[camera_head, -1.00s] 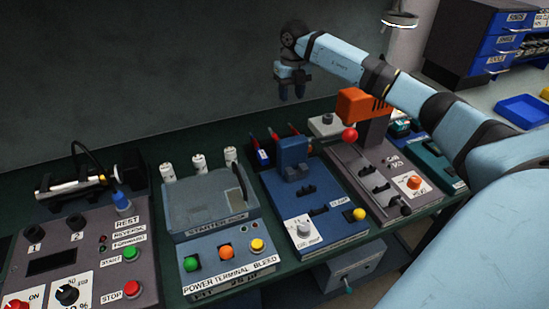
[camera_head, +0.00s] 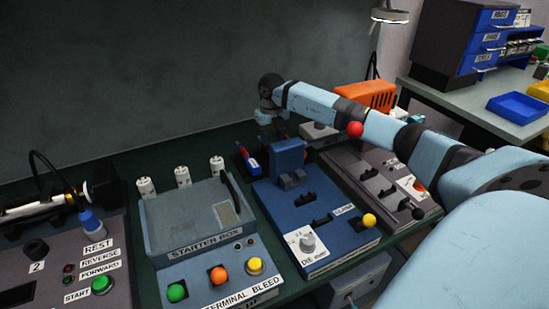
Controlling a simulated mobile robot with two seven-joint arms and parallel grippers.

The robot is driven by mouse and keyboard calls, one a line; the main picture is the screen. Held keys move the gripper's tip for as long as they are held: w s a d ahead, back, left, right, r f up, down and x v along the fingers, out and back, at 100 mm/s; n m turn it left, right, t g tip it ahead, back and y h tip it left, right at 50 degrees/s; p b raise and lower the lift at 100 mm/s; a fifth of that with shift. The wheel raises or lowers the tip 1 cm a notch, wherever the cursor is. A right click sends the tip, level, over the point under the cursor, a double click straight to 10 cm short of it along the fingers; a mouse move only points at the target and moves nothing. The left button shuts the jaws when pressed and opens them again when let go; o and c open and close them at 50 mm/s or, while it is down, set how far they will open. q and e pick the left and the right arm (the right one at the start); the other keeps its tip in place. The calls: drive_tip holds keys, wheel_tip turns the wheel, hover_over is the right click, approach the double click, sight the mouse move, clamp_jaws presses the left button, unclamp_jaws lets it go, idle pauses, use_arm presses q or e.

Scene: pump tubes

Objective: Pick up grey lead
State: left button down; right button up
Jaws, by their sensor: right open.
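My right gripper (camera_head: 272,132) points down at the back of the bench, above and behind the blue machine (camera_head: 310,210). It is open, and its fingertips are partly lost against the machine's upright block. A small group of red, blue and dark lead ends (camera_head: 250,163) stands just left of and below the gripper, partly hidden by the blue machine. I cannot make out a grey lead among them. A black cable (camera_head: 50,170) arches at the far left near a blue plug (camera_head: 90,221). My left gripper is not in view.
A grey starter box (camera_head: 190,220) with white cylinders behind it stands left of the blue machine. A control panel (camera_head: 60,265) is at the far left. A grey lever machine (camera_head: 375,185) with a red ball and orange head stands right, under my right arm.

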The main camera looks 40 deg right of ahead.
wheel_tip(320, 180, down, 5)
drive_tip(key=shift+w+a+f+b, duration=0.1)
drive_tip(key=shift+w+f+b, duration=0.1)
drive_tip(key=shift+b, duration=0.1)
drive_tip(key=shift+r, duration=0.1)
drive_tip(key=c, duration=0.7)
drive_tip(key=shift+o, duration=0.2)
drive_tip(key=shift+r, duration=0.1)
